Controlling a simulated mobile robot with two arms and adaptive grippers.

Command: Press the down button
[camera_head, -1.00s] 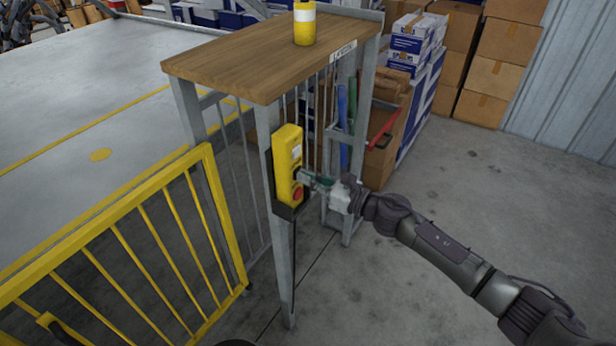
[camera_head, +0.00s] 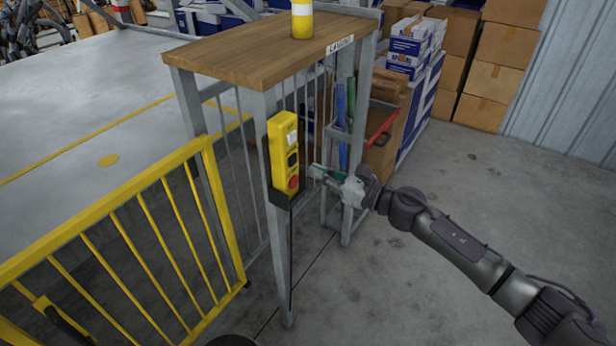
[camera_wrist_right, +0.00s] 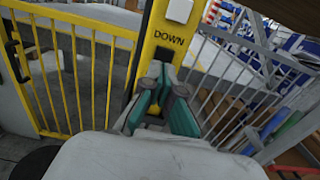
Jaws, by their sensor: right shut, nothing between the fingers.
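The yellow control box (camera_head: 283,128) is fixed to the front leg of the wood-topped stand. It carries a white button (camera_head: 291,138) at the top, a black button (camera_head: 292,159) in the middle and a red button (camera_head: 293,183) at the bottom. My right gripper (camera_head: 317,173) is shut and empty, a little to the right of the box, with a gap between. In the right wrist view the word DOWN is printed on the box (camera_wrist_right: 175,38) below a white button (camera_wrist_right: 179,10). The gripper's teal fingers (camera_wrist_right: 161,84) partly cover what lies under that label.
A yellow gate (camera_head: 110,235) stands left of the stand. The wooden top (camera_head: 250,52) holds a yellow-and-white cylinder (camera_head: 303,18). Cardboard boxes (camera_head: 487,75) are stacked behind. The floor (camera_head: 480,165) to the right is clear.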

